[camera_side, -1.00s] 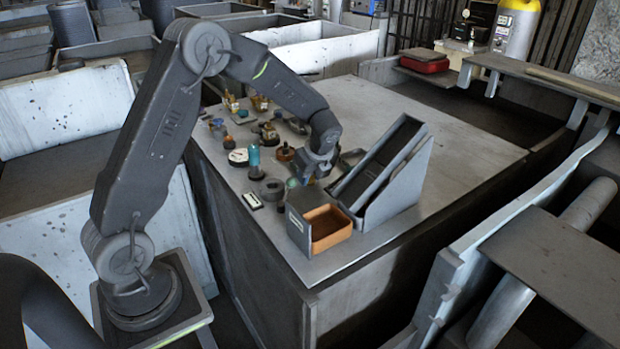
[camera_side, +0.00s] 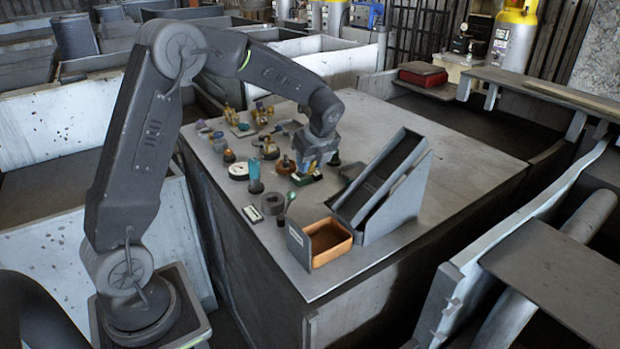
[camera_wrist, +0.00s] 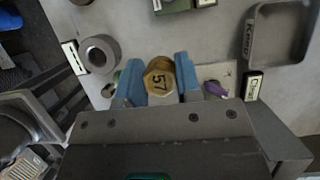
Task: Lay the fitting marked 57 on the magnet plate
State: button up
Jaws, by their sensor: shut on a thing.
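My gripper (camera_wrist: 160,84) has two blue fingers shut on a brass-coloured fitting (camera_wrist: 159,77) with a hexagonal end marked 57, which faces the wrist camera. In the side view my gripper (camera_side: 310,170) is low over the table, among small parts and left of a grey sloped chute. The fitting cannot be made out there. Behind the fingers in the wrist view lies a pale flat plate (camera_wrist: 228,72), with a purple piece (camera_wrist: 215,89) at its right. I cannot tell whether this is the magnet plate, or whether the fitting touches anything below.
A grey tray (camera_wrist: 278,35) and a labelled block (camera_wrist: 253,87) lie right in the wrist view; a grey ring (camera_wrist: 98,54) lies left. The sloped chute (camera_side: 385,182) and a bin with an orange-brown inside (camera_side: 330,240) stand near the front. The table's right part (camera_side: 465,160) is clear.

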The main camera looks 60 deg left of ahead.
notch_tip(320, 180, up, 19)
jog(key=y, duration=0.1)
jog(key=w+d+m+t+h, duration=0.1)
jog(key=w+d+m+t, duration=0.3)
jog(key=w+d+m, duration=0.3)
jog(key=w+d+m+t+h, duration=0.2)
jog(key=w+d+m+t, duration=0.15)
jog(key=d, duration=0.55)
jog(key=shift+m, duration=0.45)
jog(key=shift+w+d+f, duration=0.1)
jog(key=shift+w+f, duration=0.05)
jog(key=shift+f, duration=1.45)
jog(key=shift+w+d+f, duration=0.1)
jog(key=shift+w+f, duration=0.1)
jog(key=shift+f, duration=1.45)
jog(key=shift+w+d+f, duration=0.1)
jog(key=shift+w+f, duration=0.05)
jog(key=shift+f, duration=1.45)
jog(key=shift+f, duration=0.15)
